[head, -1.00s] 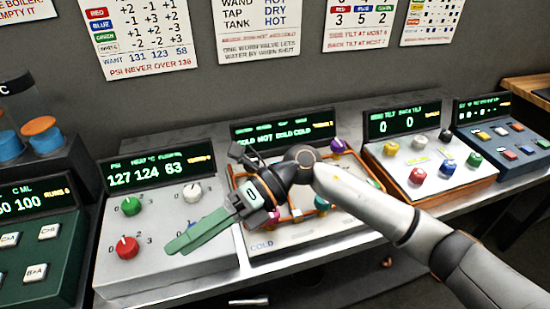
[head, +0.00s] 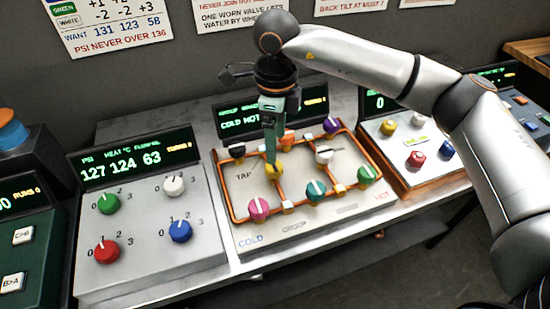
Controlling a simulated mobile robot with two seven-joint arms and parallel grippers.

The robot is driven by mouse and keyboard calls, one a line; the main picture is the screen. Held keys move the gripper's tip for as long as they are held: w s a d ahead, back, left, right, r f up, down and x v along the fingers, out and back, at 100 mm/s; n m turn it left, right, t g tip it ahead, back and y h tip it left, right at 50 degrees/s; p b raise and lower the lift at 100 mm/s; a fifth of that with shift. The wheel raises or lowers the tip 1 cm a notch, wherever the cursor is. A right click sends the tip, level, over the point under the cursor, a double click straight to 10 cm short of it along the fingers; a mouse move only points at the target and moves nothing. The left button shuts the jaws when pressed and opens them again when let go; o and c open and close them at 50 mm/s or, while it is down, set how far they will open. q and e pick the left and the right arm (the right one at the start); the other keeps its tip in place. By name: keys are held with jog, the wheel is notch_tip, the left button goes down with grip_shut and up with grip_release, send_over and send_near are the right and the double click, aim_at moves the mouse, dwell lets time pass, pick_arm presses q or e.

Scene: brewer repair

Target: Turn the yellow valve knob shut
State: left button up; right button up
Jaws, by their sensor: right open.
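The yellow valve knob (head: 276,172) is on the sloped pipe panel (head: 243,190), left of its middle, near the printed word TAP. My right gripper (head: 271,158) points down right above it, its green fingers at or very near the knob. The fingers hide part of the knob, and I cannot tell whether they touch it. The gripper is open. The panel's display (head: 238,122) is partly hidden by my gripper. My left gripper is out of view.
Around it on the panel are pink (head: 258,209), teal (head: 316,190), green (head: 366,175), white (head: 324,155), purple (head: 330,125) and black (head: 237,150) knobs. A dial panel (head: 140,215) stands left.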

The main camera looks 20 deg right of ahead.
aim_at(275, 166)
notch_tip(275, 166, down, 8)
jog(key=shift+r+p, duration=0.25)
jog(key=shift+p, duration=0.3)
jog(key=shift+c, duration=0.4)
grip_shut()
